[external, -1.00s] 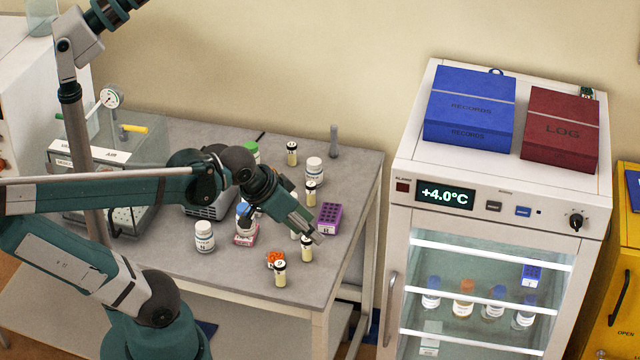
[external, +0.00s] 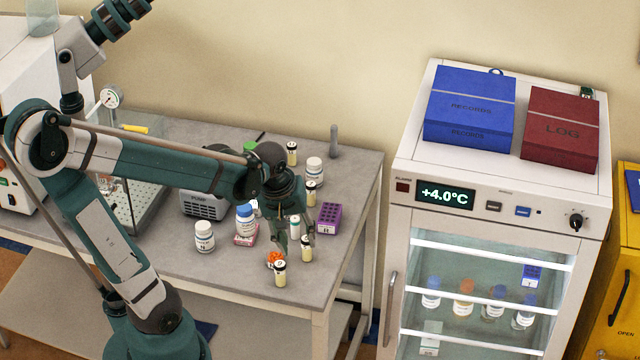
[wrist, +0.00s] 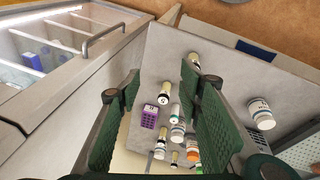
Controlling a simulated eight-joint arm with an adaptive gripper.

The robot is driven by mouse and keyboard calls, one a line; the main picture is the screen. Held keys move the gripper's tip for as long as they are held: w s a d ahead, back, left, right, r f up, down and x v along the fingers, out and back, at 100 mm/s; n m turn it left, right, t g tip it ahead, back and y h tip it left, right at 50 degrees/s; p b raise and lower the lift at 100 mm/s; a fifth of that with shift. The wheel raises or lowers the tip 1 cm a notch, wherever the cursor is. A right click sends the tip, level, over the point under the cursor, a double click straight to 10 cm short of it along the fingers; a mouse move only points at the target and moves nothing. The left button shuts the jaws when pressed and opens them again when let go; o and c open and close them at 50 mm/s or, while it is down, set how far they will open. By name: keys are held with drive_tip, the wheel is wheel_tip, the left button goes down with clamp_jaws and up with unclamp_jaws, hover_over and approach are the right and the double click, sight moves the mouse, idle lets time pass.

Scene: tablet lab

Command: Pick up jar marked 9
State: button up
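Several small cream jars with black-ringed, marked tops stand on the grey table. Others stand at the back (external: 292,154) and right (external: 311,194). The marks are too small for me to tell which jar is marked 9. My gripper (external: 287,243) points down above the table among the jars. Its green fingers (wrist: 155,88) are wide apart, with nothing visibly held between them.
A purple rack (external: 329,218) stands right of the gripper. White bottles (external: 205,237) (external: 314,171) and a blue-capped bottle (external: 244,218) are nearby. A glass-fronted fridge (external: 400,205) stands right of the table. The table's front left is clear.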

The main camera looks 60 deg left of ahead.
sight(281, 273)
drive_tip(key=a+f+n+g, duration=0.1)
drive_tip(key=a+f+n, duration=0.1)
drive_tip(key=f+n, duration=0.1)
drive_tip(key=s+a+f+n+g+b, duration=0.1)
drive_tip(key=a+f+n, duration=0.1)
drive_tip(key=f, duration=0.2)
drive_tip(key=a+f+n+g+b, duration=0.1)
drive_tip(key=a+f+n, duration=0.2)
drive_tip(key=shift+s+a+f+n+h, duration=0.1)
drive_tip(key=shift+s+f+n+h, duration=0.2)
drive_tip(key=shift+s, duration=0.1)
drive_tip(key=shift+r, duration=0.1)
drive_tip(key=shift+f, duration=1.3)
drive_tip(key=shift+f, duration=0.1)
drive_tip(key=shift+f+b, duration=0.6)
drive_tip(key=shift+f, duration=1.95)
drive_tip(key=shift+c, duration=0.3)
drive_tip(key=c, duration=0.9)
